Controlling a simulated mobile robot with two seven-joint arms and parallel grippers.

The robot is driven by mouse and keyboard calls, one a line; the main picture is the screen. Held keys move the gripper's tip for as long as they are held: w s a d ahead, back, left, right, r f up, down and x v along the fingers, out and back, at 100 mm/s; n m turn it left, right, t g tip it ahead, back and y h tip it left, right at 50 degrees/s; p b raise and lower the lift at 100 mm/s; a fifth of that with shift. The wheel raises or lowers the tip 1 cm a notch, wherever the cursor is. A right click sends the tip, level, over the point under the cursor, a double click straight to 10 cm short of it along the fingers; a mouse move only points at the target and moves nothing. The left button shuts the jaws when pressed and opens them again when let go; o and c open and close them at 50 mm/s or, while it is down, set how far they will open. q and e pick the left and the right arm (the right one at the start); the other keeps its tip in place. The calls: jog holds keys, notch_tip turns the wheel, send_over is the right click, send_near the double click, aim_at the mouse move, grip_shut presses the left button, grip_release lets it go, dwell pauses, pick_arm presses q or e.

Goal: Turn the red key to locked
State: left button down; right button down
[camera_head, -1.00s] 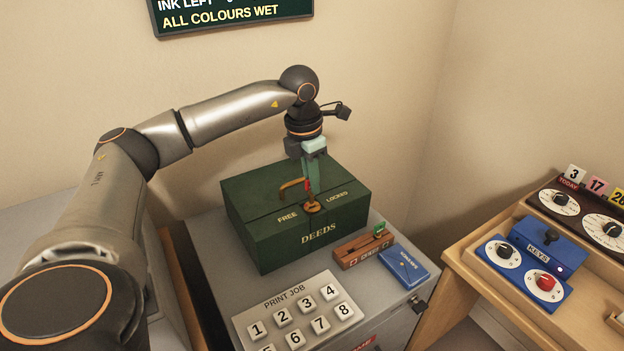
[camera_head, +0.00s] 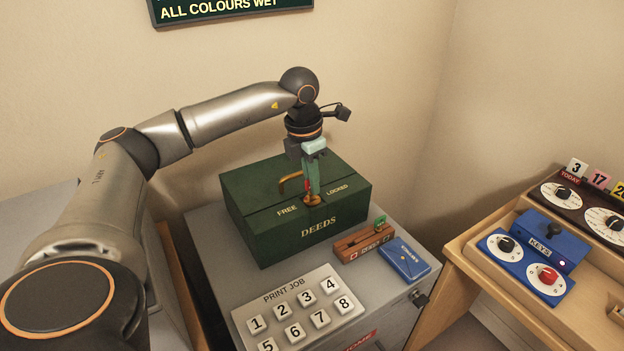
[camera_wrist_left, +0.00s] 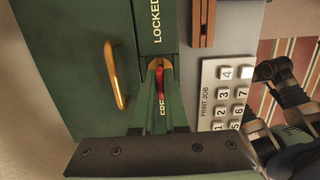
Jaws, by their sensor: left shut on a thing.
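The green deeds box (camera_head: 262,225) stands on the grey cabinet, with a brass handle (camera_head: 291,184) on its lid. The red key (camera_head: 307,184) stands in a round brass lock on the lid, between the words FREE and LOCKED. My left gripper (camera_head: 311,192) points down over the lock and is shut on the key, hiding much of it. In the left wrist view the red key (camera_wrist_left: 160,84) shows between the fingers, by the brass lock plate (camera_wrist_left: 158,63). The fingers partly cover FREE there, while LOCKED is clear. My right gripper is not in view.
On the cabinet, a PRINT JOB keypad (camera_head: 299,311), a wooden slider block (camera_head: 365,242) and a blue wallet-like item (camera_head: 404,259) lie close to the box. A wooden desk (camera_head: 480,290) with a blue KEYS dial box (camera_head: 527,266) stands to the right.

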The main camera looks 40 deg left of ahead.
pick_arm(q)
jog(key=shift+f+b, duration=0.45)
jog(key=shift+f, duration=0.3)
dwell(0.4)
jog(key=shift+m+p, duration=0.35)
jog(key=shift+m, duration=0.55)
jog(key=shift+f+m, duration=0.1)
jog(key=shift+m, duration=0.8)
jog(key=shift+m+h+p, duration=0.3)
jog(key=shift+m+p, duration=0.25)
jog(key=shift+m, duration=0.35)
jog(key=shift+m+g, duration=0.3)
jog(key=shift+m, duration=0.6)
